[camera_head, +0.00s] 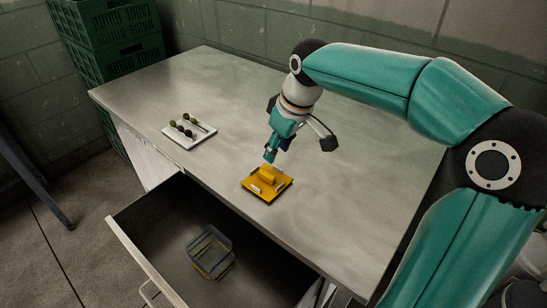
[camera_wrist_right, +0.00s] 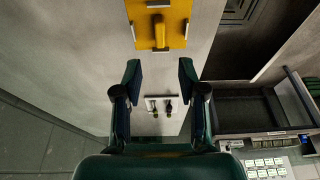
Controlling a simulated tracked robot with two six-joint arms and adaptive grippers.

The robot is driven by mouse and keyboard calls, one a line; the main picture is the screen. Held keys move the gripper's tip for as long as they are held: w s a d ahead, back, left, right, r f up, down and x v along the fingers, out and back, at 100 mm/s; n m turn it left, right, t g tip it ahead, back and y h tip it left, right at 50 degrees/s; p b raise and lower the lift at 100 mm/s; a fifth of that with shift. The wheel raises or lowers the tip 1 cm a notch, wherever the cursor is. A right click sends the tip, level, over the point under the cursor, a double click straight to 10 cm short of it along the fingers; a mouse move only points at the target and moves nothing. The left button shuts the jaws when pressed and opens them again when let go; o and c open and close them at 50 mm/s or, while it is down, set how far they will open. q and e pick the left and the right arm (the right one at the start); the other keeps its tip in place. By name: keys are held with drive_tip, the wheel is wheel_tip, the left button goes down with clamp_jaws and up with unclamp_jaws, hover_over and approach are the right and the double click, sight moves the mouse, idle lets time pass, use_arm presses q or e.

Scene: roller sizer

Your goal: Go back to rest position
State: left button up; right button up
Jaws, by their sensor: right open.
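My right gripper (camera_head: 279,148) is above the metal table, pointing down near a yellow-orange device (camera_head: 267,186). In the right wrist view the gripper's two fingers (camera_wrist_right: 160,75) are spread apart with nothing between them. The same yellow device, a flat plate with a raised block and pale edge pieces, shows at the top of that view (camera_wrist_right: 174,32), beyond the fingertips. A small white tray (camera_head: 201,137) with several dark round items and thin sticks lies on the table to the left; it also shows in the wrist view (camera_wrist_right: 149,102). My left gripper is not seen.
An open drawer (camera_head: 124,240) juts out from the table's front, holding a clear box (camera_head: 211,253). The metal table (camera_head: 225,80) is mostly bare. Green crates (camera_head: 112,60) are stacked at the back left, by the wall.

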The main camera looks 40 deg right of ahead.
drive_tip(key=shift+v, duration=1)
